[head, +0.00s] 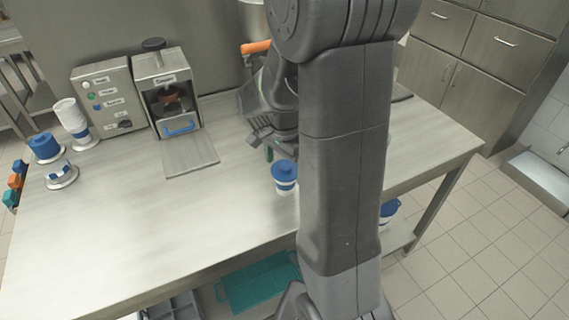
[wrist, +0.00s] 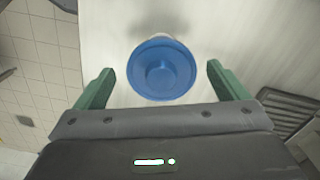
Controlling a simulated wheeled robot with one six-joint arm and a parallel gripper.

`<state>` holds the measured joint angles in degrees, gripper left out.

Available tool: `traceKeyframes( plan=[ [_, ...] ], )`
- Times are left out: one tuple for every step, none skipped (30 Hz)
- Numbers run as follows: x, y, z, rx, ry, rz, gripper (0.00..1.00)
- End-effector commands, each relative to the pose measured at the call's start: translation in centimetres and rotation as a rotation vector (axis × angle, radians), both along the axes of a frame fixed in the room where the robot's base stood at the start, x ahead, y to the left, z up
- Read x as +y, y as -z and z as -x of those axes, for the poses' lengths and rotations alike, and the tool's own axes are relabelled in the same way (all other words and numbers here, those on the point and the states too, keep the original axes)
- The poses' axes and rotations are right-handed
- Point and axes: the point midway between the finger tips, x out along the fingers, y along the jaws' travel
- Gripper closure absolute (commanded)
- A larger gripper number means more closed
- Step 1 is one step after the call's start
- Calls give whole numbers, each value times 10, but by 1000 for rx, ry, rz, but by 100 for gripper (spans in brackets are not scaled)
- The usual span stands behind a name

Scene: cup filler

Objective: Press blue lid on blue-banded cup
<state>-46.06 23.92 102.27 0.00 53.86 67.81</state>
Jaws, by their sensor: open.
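A white cup with a blue band (head: 285,187) stands upright on the steel table in the head view, just left of my arm. A blue lid (head: 284,169) sits on top of it; I cannot tell whether it is pressed fully down. In the wrist view the round blue lid (wrist: 161,69) lies between my two green fingers, and a little of the white cup shows beyond it. My gripper (wrist: 160,69) is open and empty, with visible space on both sides of the lid. In the head view the gripper is mostly hidden by my arm, close behind the cup.
Stacked blue lids (head: 45,147) and stacked white cups (head: 70,116) stand at the table's left. A control box (head: 103,96) and a press machine (head: 165,90) stand at the back, with a plate in front. The table's front left is clear. A teal tray (head: 258,283) is below.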

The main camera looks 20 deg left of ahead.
Motion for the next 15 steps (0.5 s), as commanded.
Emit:
traceKeyframes(
  plan=[
    [0, 0, 0, 0, 0, -1, 7],
    [0, -1, 0, 0, 0, -1, 7],
    [0, -2, 0, -1, 0, -1, 7],
    [0, -4, 0, -1, 0, -1, 7],
    [0, -6, 0, -2, 0, -1, 7],
    [1, -11, -1, -2, 0, -2, 7],
    [1, -15, -1, -4, 0, -4, 7],
    [1, -20, -1, -4, 0, -4, 7],
    [1, -27, -1, -5, 0, -4, 7],
    [1, -34, -1, -4, 0, -5, 7],
    [1, -41, -1, -5, 0, -5, 7],
    [1, -50, -1, -5, 0, -5, 7],
    [1, -58, -1, -5, 0, -5, 7],
    [1, -65, -1, -5, 0, -5, 7],
    [1, -74, -1, -5, 0, -4, 7]
  ],
)
